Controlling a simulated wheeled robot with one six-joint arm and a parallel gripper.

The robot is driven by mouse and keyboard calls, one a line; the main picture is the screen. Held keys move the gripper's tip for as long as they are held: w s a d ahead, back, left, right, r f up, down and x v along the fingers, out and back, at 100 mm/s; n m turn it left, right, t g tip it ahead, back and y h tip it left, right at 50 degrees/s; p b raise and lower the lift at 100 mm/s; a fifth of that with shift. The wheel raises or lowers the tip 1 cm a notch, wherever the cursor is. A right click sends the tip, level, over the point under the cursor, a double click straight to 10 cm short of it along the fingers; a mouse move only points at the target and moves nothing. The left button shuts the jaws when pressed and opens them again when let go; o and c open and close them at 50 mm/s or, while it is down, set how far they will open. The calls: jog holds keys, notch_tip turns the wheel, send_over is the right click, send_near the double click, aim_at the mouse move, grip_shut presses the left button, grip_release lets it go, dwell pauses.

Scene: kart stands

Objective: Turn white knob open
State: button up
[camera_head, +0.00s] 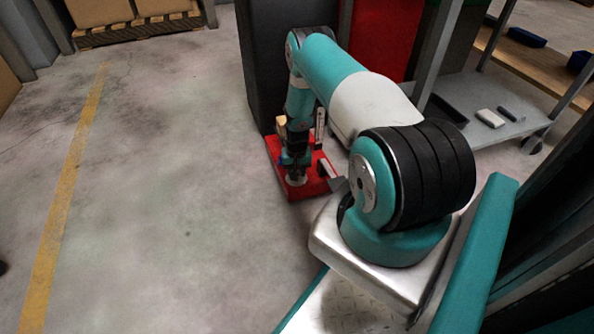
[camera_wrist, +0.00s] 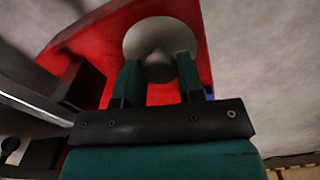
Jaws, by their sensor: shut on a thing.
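The white knob (camera_wrist: 160,38) shows in the wrist view as a pale round disc with a darker raised middle, on a red base (camera_wrist: 105,40). My gripper (camera_wrist: 159,75) reaches over it, and its two teal fingers are shut on the raised middle of the knob, one on each side. In the head view my gripper (camera_head: 297,174) points down at the red base (camera_head: 318,186), and the pale knob (camera_head: 296,181) shows just below the fingertips. Most of the knob is hidden there by my gripper. How far the knob is turned I cannot tell.
A tall dark cabinet (camera_head: 262,60) stands behind the red base, with a red panel (camera_head: 385,38) to its right. A grey shelf cart (camera_head: 490,105) stands at right. The floor at left, with a yellow line (camera_head: 72,170), is clear.

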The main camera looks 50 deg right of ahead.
jog(key=shift+d, duration=0.1)
jog(key=o, duration=0.9)
jog(key=shift+r, duration=0.1)
notch_tip(320, 180, up, 17)
jog(key=p, duration=0.8)
jog(key=shift+r, duration=0.15)
